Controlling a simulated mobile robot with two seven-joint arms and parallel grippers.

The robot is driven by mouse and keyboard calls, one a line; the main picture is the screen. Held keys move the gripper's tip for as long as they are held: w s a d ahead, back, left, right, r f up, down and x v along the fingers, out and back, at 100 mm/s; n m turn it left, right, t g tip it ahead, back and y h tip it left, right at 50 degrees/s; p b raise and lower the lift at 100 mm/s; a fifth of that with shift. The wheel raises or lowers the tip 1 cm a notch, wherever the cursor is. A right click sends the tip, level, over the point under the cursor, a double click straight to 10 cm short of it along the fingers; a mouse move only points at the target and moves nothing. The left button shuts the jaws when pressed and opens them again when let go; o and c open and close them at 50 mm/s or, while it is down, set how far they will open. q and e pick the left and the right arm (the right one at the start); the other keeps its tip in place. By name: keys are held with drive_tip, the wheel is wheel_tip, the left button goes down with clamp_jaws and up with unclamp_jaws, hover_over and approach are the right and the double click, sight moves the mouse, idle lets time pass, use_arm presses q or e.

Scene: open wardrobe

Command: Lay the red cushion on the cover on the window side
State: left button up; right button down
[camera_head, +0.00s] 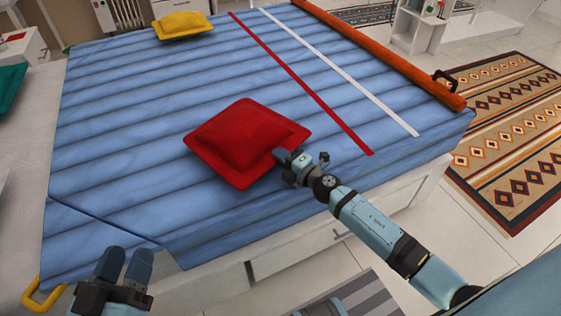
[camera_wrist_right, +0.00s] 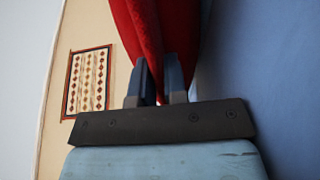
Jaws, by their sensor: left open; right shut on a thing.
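The red cushion (camera_head: 240,140) is over the blue quilted cover (camera_head: 120,130) near the bed's front edge. My right gripper (camera_head: 287,157) is shut on the cushion's right corner. The right wrist view shows the red cushion (camera_wrist_right: 150,30) between the fingers (camera_wrist_right: 160,82). I cannot tell whether the cushion touches the cover. My left gripper (camera_head: 124,265) is open and empty at the lower left, near the cover's front left corner. A red stripe (camera_head: 300,80) and a white stripe (camera_head: 345,70) run across the cover, right of the cushion.
An orange roll (camera_head: 380,50) lies along the right edge. A patterned rug (camera_head: 520,140) is on the floor at right. A yellow handle (camera_head: 45,297) is at lower left.

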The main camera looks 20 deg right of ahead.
drive_tip(key=shift+r, duration=0.15)
drive_tip(key=shift+f, duration=0.2)
drive_tip(key=c, duration=1.2)
unclamp_jaws()
drive_tip(key=shift+o, duration=0.2)
